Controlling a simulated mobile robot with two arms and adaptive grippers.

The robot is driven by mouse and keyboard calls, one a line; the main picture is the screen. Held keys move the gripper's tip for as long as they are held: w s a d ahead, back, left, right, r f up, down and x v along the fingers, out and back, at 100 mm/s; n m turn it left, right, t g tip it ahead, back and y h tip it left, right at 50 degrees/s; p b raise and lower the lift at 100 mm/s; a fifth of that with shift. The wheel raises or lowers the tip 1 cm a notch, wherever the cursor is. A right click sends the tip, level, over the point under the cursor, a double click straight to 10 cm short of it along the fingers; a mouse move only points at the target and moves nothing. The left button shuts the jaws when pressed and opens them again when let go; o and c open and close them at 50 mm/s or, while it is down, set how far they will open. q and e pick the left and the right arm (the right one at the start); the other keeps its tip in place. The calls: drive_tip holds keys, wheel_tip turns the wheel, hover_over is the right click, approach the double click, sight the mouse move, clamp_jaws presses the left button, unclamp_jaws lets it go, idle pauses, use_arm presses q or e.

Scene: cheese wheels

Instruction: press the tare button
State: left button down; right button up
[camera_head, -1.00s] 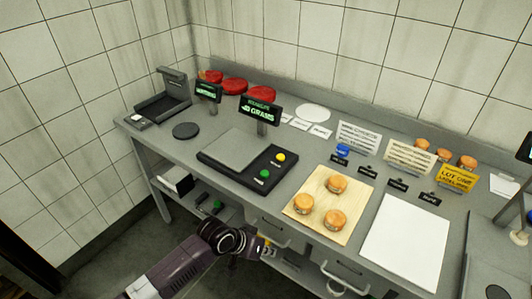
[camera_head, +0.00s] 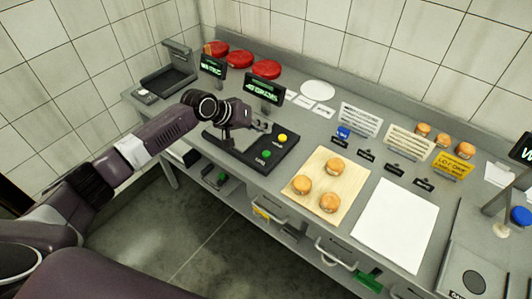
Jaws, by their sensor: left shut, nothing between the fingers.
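The scale (camera_head: 244,155) is a dark box on the bench with a green button (camera_head: 266,153) and a yellow button (camera_head: 282,138) on its front right panel. Its display (camera_head: 265,88) stands on a post behind it with green lettering. The labels by the buttons are too small to read. My left arm comes in from the left over the scale and hides most of its weighing plate. My left gripper (camera_head: 264,127) is shut and empty, above the scale, close to the yellow and green buttons. I cannot tell whether it touches anything. My right gripper is not in view.
A wooden board (camera_head: 326,186) with three small cheese wheels lies right of the scale, beside a white sheet (camera_head: 396,225). Red wheels (camera_head: 240,59) stand along the back left. Signs (camera_head: 360,120) and small black tags stand behind the board. The bench's front edge is below.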

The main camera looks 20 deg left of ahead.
sight(264, 154)
use_arm(q)
drive_tip(key=shift+w, duration=0.2)
drive_tip(key=shift+s, duration=0.1)
wheel_tip(264, 154, down, 8)
drive_tip(key=b, duration=0.7)
drive_tip(key=shift+f+b, duration=0.3)
drive_tip(key=shift+f, duration=0.1)
idle(1.0)
drive_tip(key=shift+f, duration=0.4)
